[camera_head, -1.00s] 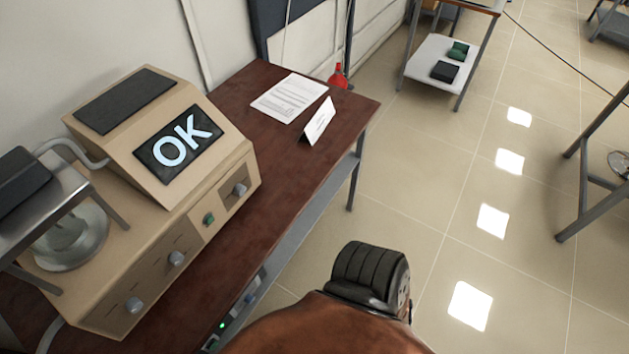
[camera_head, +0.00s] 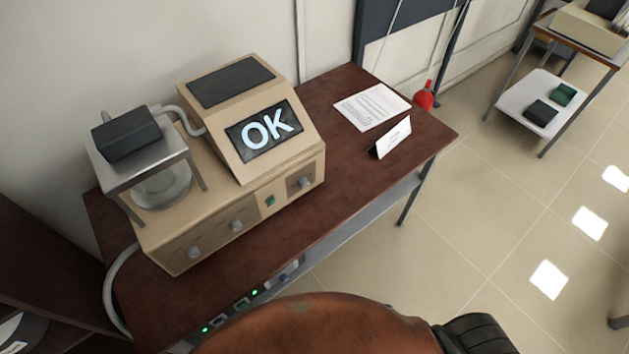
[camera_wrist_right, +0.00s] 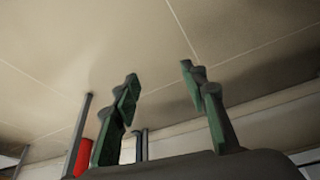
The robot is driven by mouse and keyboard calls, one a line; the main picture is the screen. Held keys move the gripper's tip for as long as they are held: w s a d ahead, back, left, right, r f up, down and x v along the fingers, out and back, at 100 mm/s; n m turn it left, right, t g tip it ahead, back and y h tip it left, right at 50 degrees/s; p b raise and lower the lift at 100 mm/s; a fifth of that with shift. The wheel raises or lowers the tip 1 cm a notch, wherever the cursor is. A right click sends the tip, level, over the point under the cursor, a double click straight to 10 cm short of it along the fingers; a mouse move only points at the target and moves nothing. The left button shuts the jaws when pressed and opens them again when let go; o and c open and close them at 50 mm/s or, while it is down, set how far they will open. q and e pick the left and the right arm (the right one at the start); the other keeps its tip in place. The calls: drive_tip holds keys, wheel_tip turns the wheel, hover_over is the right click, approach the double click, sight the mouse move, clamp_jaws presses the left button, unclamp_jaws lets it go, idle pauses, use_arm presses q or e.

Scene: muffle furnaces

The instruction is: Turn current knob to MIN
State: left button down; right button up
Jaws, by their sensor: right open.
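A beige device (camera_head: 225,185) stands on the dark red table in the head view. Its sloped screen (camera_head: 263,129) reads OK. Its front has three grey knobs: a left one (camera_head: 195,252), a middle one (camera_head: 237,225) and a right one (camera_head: 305,182). A green switch (camera_head: 270,200) sits between the middle and right knobs. The labels are too small to read, so I cannot tell which is the current knob or where it points. My right gripper (camera_wrist_right: 160,75) is open and empty in the right wrist view, away from the knobs. My left gripper is not in view.
A metal stand (camera_head: 146,168) with a black box (camera_head: 127,138) is at the device's left end.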

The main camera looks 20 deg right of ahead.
sight(306, 185)
drive_tip(key=w+r+t+p, duration=0.25)
drive_tip(key=w+r, duration=0.45)
drive_tip(key=r, duration=0.8)
drive_tip(key=w+a+r+m+t+p, duration=0.15)
drive_tip(key=w+r+p, duration=0.35)
drive_tip(key=r, duration=1)
drive_tip(key=w+r+t+p, duration=0.25)
drive_tip(key=w+r, duration=0.55)
drive_tip(key=r, duration=0.7)
drive_tip(key=w+a+r+t+y, duration=0.1)
drive_tip(key=w+a+r+t, duration=0.1)
drive_tip(key=w+a+r+t+y, duration=0.1)
drive_tip(key=w+a+r, duration=0.1)
drive_tip(key=shift+w+a+r+n+t, duration=0.1)
drive_tip(key=shift+a+r+n+t, duration=0.15)
drive_tip(key=shift+a+n+t, duration=0.1)
drive_tip(key=w+a+r+y, duration=0.1)
drive_tip(key=w+a, duration=0.2)
drive_tip(key=w+a+n+t+y, duration=0.1)
drive_tip(key=w+a+y, duration=0.1)
drive_tip(key=a, duration=0.1)
drive_tip(key=w+a+r+t+y+p, duration=0.1)
drive_tip(key=w+a, duration=0.2)
drive_tip(key=a, duration=0.1)
drive_tip(key=shift+w+r+n+y, duration=0.3)
drive_tip(key=shift+n, duration=0.1)
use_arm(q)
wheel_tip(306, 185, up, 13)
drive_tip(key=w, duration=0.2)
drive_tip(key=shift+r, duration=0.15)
